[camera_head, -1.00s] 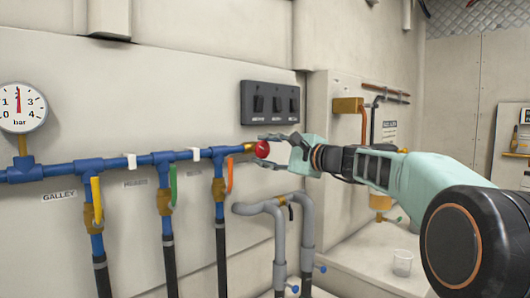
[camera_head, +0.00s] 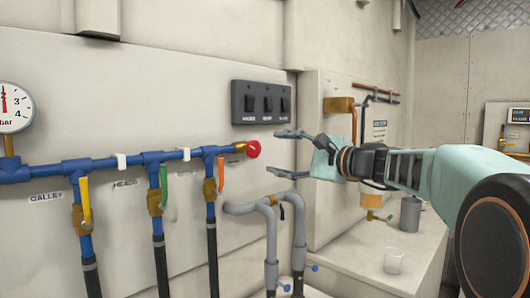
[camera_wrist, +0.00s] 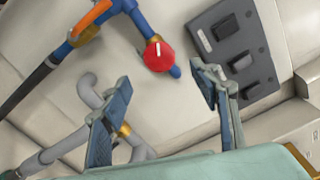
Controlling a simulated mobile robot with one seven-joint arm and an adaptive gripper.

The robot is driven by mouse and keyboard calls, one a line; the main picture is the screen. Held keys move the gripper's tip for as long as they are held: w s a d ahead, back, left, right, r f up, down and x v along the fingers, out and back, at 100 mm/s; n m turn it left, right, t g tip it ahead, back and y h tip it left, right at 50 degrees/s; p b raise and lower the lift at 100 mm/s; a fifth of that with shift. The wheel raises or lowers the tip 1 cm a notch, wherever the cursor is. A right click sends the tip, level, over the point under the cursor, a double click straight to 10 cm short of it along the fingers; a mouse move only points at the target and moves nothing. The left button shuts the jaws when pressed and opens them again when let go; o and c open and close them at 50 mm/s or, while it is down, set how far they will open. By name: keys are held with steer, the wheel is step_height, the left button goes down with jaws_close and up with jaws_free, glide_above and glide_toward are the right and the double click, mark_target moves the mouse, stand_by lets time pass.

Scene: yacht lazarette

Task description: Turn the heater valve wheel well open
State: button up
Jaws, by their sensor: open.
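A small red round wheel (camera_head: 253,149) sits on the brass end of the blue pipe, at its right end. It also shows in the wrist view (camera_wrist: 159,56), facing me, with a white mark on its face. My gripper (camera_head: 274,152) is open and empty, to the right of the wheel and apart from it, with its fingers pointing left at it. In the wrist view the wheel appears beyond the gap between the two fingers (camera_wrist: 142,72). No legible label shows beside the wheel.
A black switch panel (camera_head: 262,103) is above the wheel. Grey bent pipes (camera_head: 268,207) stand below. An orange lever (camera_head: 221,174), a green lever (camera_head: 164,186) and a yellow lever (camera_head: 85,200) hang on the blue pipe's branches. A clear cup (camera_head: 393,261) stands on the ledge at right.

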steer(key=shift+v, duration=1.65)
